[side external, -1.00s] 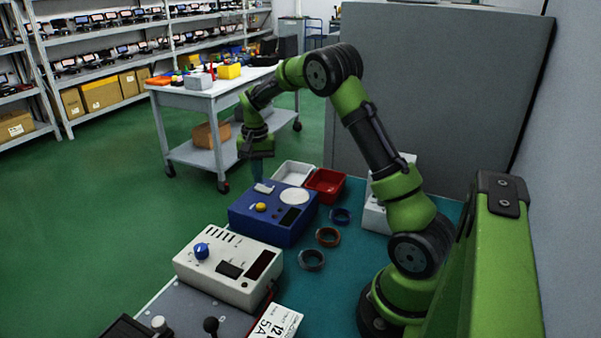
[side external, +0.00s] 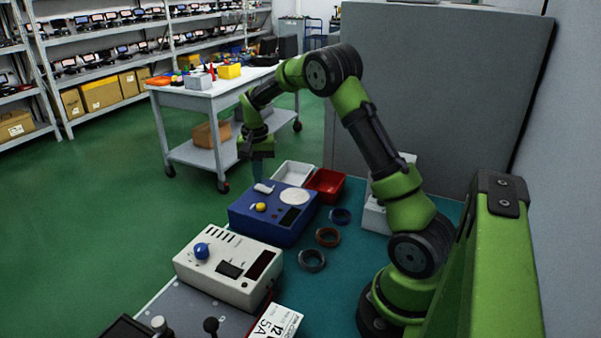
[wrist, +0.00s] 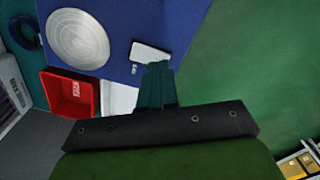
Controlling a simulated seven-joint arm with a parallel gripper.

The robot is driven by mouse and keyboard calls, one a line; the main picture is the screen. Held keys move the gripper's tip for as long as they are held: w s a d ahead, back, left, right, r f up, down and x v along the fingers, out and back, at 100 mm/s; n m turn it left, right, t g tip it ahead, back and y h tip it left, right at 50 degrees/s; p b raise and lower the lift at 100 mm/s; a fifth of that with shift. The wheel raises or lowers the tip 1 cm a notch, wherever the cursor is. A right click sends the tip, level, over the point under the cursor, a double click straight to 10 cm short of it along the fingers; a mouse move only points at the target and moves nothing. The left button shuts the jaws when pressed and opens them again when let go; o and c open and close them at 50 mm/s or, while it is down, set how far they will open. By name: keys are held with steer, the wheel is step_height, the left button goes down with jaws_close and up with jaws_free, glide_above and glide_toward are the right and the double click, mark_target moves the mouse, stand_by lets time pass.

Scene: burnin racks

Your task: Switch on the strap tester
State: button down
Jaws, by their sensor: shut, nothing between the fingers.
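The blue box (side external: 272,218), which looks like the strap tester, stands on the teal bench mat. Its top has a round metal plate (side external: 294,196), a yellow button (side external: 261,207), a dark window (side external: 290,216) and a white piece (side external: 263,188) near the far edge. The wrist view shows the plate (wrist: 78,38) and the white piece (wrist: 150,52), with small marks beside it. My gripper (side external: 257,178) is shut and empty over the box's far edge. In the wrist view its fingertips (wrist: 158,68) overlap the near edge of the white piece; contact cannot be told.
A cream box (side external: 228,266) with a blue knob stands in front of the blue box. A white tray (side external: 292,173) and a red tray (side external: 326,184) are behind it. Several rings, including a brown one (side external: 327,237), lie on the mat (side external: 345,275) to the right.

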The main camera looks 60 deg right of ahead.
mark_target(261, 189)
steer(key=shift+f, duration=0.9)
steer(key=shift+r, duration=3.55)
steer(key=shift+s+a+f+n, duration=0.3)
steer(key=shift+s+a+f, duration=0.15)
steer(key=shift+s+f, duration=0.15)
steer(key=s+a+r+n+t+y, duration=0.1)
steer(key=s+a+r+n+t, duration=0.2)
steer(key=s+a, duration=0.6)
steer(key=s+a+r+n+t+y, duration=0.1)
steer(key=s+a+r+n+t, duration=0.3)
steer(key=s+a+r, duration=0.4)
steer(key=s+a, duration=0.2)
steer(key=a, duration=0.3)
steer(key=shift+a, duration=0.35)
